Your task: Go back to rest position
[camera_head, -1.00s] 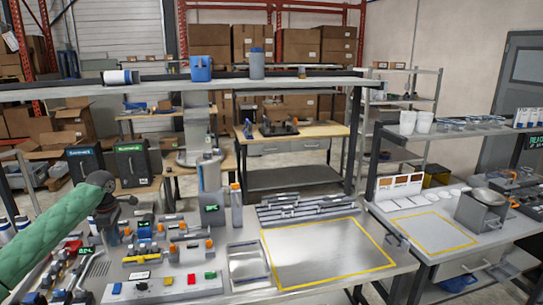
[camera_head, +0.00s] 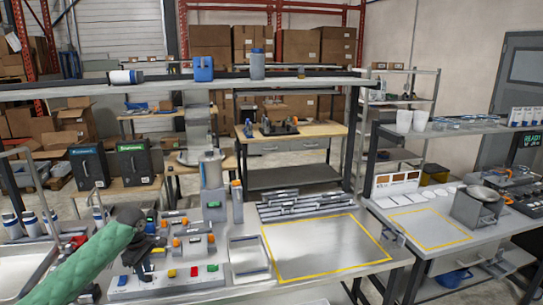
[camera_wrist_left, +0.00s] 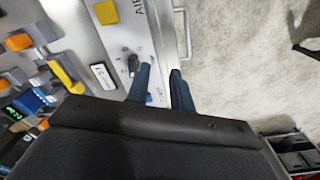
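My left gripper (camera_head: 144,262) is black, at the end of a green-sleeved arm, over the front left of the workbench. It is in front of part of the pale control panel (camera_head: 190,284), which has yellow, red and green buttons. In the left wrist view the two dark blue fingers (camera_wrist_left: 163,75) stand a little apart with nothing seen between them. They are over the edge of the panel (camera_wrist_left: 118,45), near a dark knob (camera_wrist_left: 130,62). I cannot tell whether they touch it. My right gripper is not in view.
A yellow-outlined work area (camera_head: 320,248) on the bench is bare. A metal tray (camera_head: 248,262) and several orange-capped fittings (camera_head: 195,243) lie left of it. A shelf (camera_head: 300,82) spans above the bench. A second bench (camera_head: 430,225) stands to the right.

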